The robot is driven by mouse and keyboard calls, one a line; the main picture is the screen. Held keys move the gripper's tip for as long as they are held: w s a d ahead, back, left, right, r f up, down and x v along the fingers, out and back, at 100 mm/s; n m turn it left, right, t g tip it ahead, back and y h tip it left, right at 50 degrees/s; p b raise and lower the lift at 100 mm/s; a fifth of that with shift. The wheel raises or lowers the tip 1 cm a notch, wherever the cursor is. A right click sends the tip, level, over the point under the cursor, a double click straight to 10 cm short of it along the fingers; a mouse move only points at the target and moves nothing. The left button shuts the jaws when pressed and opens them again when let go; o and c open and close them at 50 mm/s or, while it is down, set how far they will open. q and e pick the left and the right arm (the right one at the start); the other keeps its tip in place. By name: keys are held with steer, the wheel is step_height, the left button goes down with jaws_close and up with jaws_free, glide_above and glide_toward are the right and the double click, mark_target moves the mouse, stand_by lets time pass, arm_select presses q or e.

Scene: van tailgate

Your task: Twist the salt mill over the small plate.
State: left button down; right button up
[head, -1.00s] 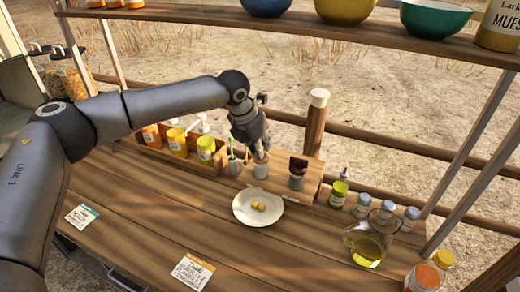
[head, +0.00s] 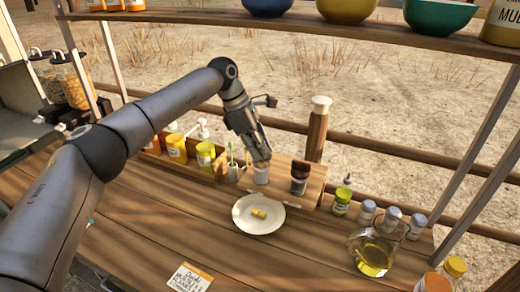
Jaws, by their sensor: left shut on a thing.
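The small plate (head: 243,225) is white and lies on the wooden counter with yellow pieces (head: 258,213) on it. My left gripper (head: 261,160) points down behind the plate and is shut on the salt mill (head: 262,175). The mill's pale lower body shows below the fingers; its top is hidden by them. It looks upright, and I cannot tell whether its base touches the wood. A similar mill with a dark top (head: 299,178) stands just to its right. My right gripper is not in view.
A cup with brushes (head: 233,172) and sauce bottles (head: 176,149) stand left of the mill. A green-labelled bottle (head: 342,196), capped jars and an oil jug (head: 371,255) stand right. A shelf (head: 300,30) crosses above. The counter's front is mostly clear, with a card (head: 190,278).

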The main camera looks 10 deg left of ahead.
arm_select(q)
steer(key=m, duration=0.1)
steer(key=m+g, duration=0.1)
steer(key=shift+w+d+r+m+p, duration=0.1)
steer(key=shift+r+m+p, duration=0.05)
steer(key=shift+m+p, duration=0.25)
steer(key=shift+m+g+p, duration=0.4)
steer(key=shift+m, duration=0.7)
steer(key=shift+w+m, duration=0.1)
steer(key=shift+m, duration=0.3)
steer(key=c, duration=1.5)
jaws_free()
steer(key=shift+f+n, duration=0.2)
steer(key=shift+n, duration=0.1)
